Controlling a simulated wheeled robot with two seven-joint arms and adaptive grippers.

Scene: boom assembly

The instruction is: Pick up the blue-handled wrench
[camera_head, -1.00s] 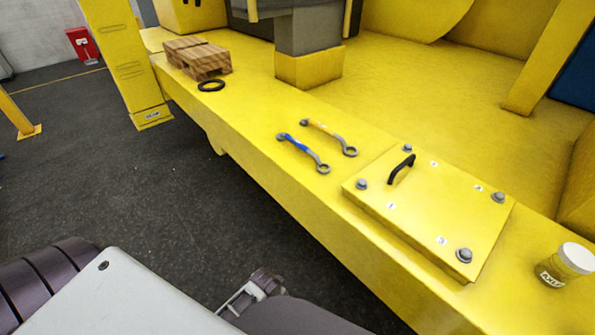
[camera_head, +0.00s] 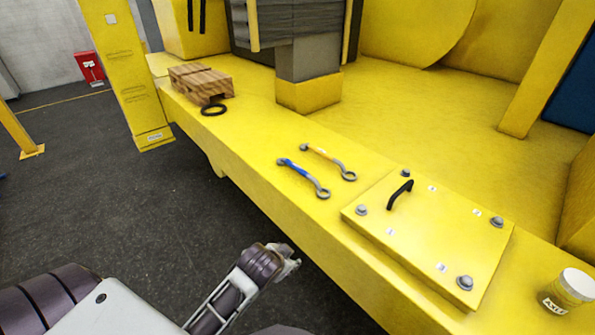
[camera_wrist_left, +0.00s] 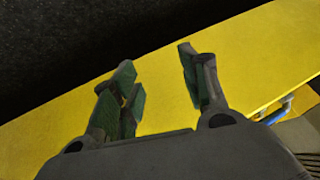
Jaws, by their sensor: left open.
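The blue-handled wrench (camera_head: 302,176) lies flat on the yellow beam, its ring end toward the lower right. Part of it also shows at the right edge of the left wrist view (camera_wrist_left: 275,115). A similar wrench with a yellow-orange handle (camera_head: 327,161) lies just behind it, apart from it. My left gripper (camera_head: 288,264) is in front of the beam's near edge, below the blue-handled wrench in the head view and apart from it. In the left wrist view its fingers (camera_wrist_left: 158,82) are spread and empty over the yellow surface. My right gripper is not in view.
A bolted cover plate (camera_head: 430,235) with a black handle (camera_head: 400,194) lies right of the wrenches. A lidded jar (camera_head: 566,291) stands at the far right. The beam left of the wrenches is clear.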

